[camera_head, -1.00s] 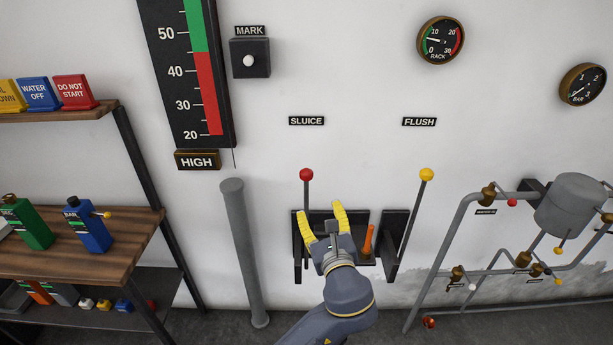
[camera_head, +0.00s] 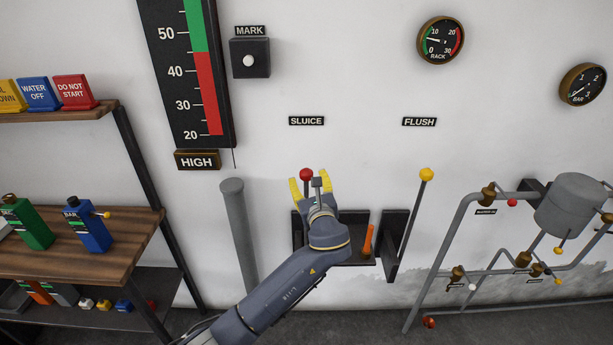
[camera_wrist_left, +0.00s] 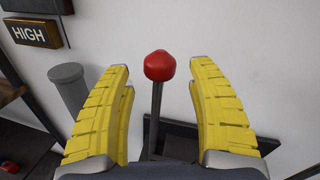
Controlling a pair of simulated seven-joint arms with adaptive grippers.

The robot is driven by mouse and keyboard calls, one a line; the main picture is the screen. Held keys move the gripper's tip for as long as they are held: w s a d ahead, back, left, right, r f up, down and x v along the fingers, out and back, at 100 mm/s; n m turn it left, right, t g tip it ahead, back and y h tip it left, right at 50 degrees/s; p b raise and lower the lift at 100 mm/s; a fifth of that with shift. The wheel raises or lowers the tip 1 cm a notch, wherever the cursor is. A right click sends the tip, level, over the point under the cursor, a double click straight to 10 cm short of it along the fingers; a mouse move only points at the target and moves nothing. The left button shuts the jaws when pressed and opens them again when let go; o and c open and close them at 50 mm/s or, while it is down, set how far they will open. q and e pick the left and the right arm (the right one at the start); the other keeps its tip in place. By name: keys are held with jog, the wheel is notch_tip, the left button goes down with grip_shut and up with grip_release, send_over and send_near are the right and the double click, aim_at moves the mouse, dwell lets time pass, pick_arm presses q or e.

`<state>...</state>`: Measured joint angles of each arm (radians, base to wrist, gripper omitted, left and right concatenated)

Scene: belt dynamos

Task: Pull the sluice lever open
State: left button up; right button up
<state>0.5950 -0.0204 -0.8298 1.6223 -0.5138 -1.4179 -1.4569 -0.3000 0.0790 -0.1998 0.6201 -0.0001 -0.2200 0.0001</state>
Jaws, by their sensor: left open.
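The sluice lever has a red ball knob (camera_head: 306,174) on a dark rod, below the SLUICE label (camera_head: 306,121) on the wall. My left gripper (camera_head: 310,183) is open, its yellow fingers on either side of the lever in the head view. In the left wrist view, the red knob (camera_wrist_left: 160,66) and dark rod stand between the spread fingers of my left gripper (camera_wrist_left: 160,90), with gaps on both sides. The gripper and wrist hide most of the rod in the head view. My right gripper is not in view.
The FLUSH lever (camera_head: 426,174) with a yellow knob stands to the right. An orange handle (camera_head: 367,241) is between the levers. A grey post (camera_head: 238,230) stands to the left, beyond it a wooden shelf (camera_head: 130,240). Pipes (camera_head: 462,225) run at the right.

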pick_arm(q)
jog(key=shift+w+a, duration=0.15)
jog(key=shift+w, duration=0.7)
jog(key=shift+w+a, duration=0.15)
jog(key=shift+w, duration=0.65)
jog(key=shift+o, duration=0.2)
grip_shut()
